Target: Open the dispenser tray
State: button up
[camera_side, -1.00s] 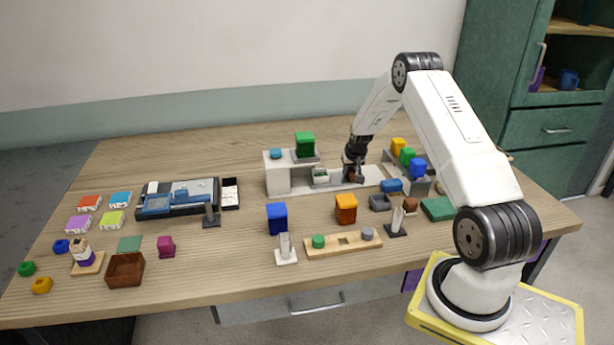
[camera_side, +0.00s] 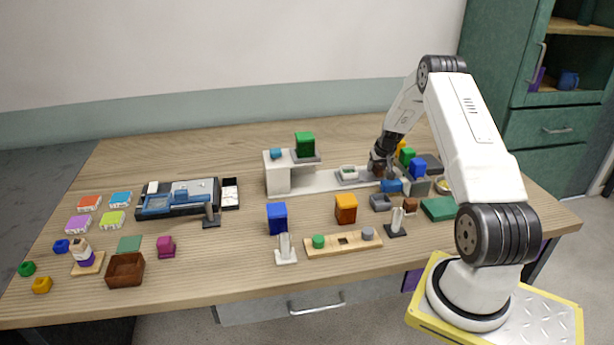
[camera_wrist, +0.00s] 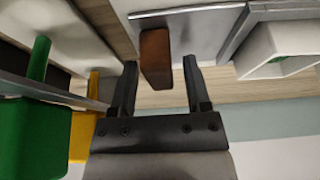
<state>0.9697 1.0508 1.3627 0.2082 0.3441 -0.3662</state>
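The dispenser (camera_side: 277,178) is a white stand with a grey rail running right across the table. Its small pale tray (camera_side: 347,176) sits out on the rail, clear of the stand's body and toward my gripper (camera_side: 381,170). A brown handle block shows in the wrist view (camera_wrist: 155,58), between the two dark fingers of my gripper (camera_wrist: 160,70). The fingers stand apart, with a visible gap on each side of the block. A pale open container, apparently the tray, shows at the upper right of the wrist view (camera_wrist: 280,50). The side view largely hides the fingertips.
Green (camera_wrist: 37,135) and yellow (camera_wrist: 84,135) blocks are close on the left of the wrist view. A blue block (camera_side: 418,165) and a blue cylinder (camera_side: 391,186) are near my gripper. An orange block (camera_side: 346,208) stands in front. Table behind the rail is clear.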

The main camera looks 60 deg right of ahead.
jog(key=shift+a, duration=0.1)
dwell(0.3)
jog(key=v, duration=0.7)
jog(key=shift+r, duration=0.35)
jog(key=shift+s, duration=0.1)
jog(key=w+a+r+n+y, duration=0.1)
jog(key=w+a+r, duration=0.1)
jog(key=a, duration=0.6)
jog(key=w+a+r+n, duration=0.2)
jog(key=a, duration=0.6)
jog(key=w+a+r+n+y, duration=0.1)
jog(key=w+a, duration=0.2)
jog(key=a, duration=0.5)
jog(key=s+a+n, duration=0.1)
jog(key=s+a, duration=0.3)
jog(key=a, duration=0.3)
jog(key=s+a+r+n, duration=0.1)
jog(key=s+a, duration=0.3)
jog(key=a, duration=0.4)
jog(key=s+a+r+n+y, duration=0.1)
jog(key=s+a+n, duration=0.2)
jog(key=a, duration=0.5)
jog(key=shift+s+g, duration=0.3)
jog(key=shift+s, duration=0.25)
